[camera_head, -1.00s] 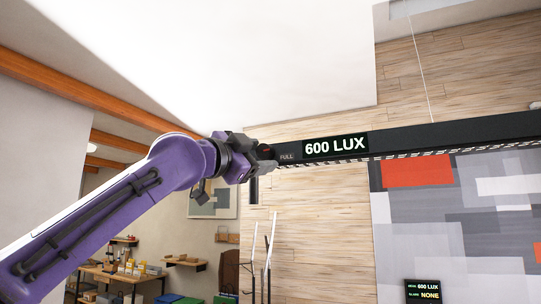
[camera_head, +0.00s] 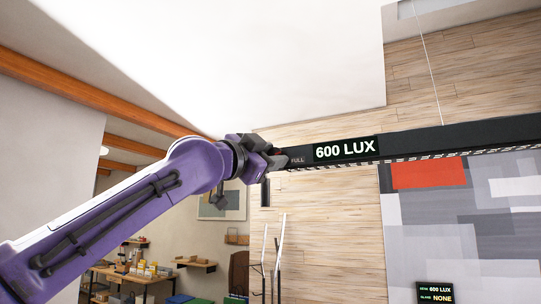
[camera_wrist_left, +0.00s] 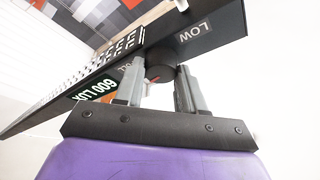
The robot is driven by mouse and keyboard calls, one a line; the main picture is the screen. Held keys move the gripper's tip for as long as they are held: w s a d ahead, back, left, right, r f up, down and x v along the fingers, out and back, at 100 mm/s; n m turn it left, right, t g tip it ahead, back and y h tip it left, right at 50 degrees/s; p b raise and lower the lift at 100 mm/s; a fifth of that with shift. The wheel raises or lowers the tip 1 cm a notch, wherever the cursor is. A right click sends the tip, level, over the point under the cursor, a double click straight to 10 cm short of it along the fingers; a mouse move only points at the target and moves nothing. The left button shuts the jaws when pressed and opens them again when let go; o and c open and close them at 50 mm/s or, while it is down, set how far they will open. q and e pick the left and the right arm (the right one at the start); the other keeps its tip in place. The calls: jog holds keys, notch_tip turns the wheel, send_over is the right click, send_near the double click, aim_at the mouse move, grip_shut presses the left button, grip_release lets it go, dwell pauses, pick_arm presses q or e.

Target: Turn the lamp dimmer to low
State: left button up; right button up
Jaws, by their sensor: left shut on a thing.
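The lamp (camera_head: 420,144) is a long black bar hung on a thin wire, and its display (camera_head: 345,149) reads 600 LUX. A FULL label (camera_head: 298,160) is beside the display. In the left wrist view the dimmer knob (camera_wrist_left: 160,67) is dark and round with a small red mark. The LOW label (camera_wrist_left: 195,32) is beyond it to the upper right, and the FULL label is partly hidden by a finger. My left gripper (camera_wrist_left: 161,88) is shut on the knob, a finger on each side. In the head view it (camera_head: 275,158) covers the bar's left end. My right gripper is not in view.
A small panel (camera_head: 435,293) at the lower right reads 600 LUX and GLARE NONE. A grey and red patterned wall panel (camera_head: 460,225) stands behind the lamp. A workbench (camera_head: 125,274) with small items is at the lower left. The space below the bar is open.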

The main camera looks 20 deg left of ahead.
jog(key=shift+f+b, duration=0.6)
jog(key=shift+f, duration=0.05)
pick_arm(q)
jog(key=shift+d+f+n+t+y, duration=0.1)
jog(key=shift+n+t+y, duration=0.5)
jog(key=shift+n, duration=1.25)
jog(key=shift+f+n+t+y, duration=0.15)
jog(key=shift+n+y, duration=0.75)
jog(key=shift+n, duration=0.95)
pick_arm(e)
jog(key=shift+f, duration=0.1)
pick_arm(q)
jog(key=shift+r, duration=0.1)
jog(key=o, duration=1)
jog(key=shift+o, duration=0.2)
jog(key=shift+w, duration=0.15)
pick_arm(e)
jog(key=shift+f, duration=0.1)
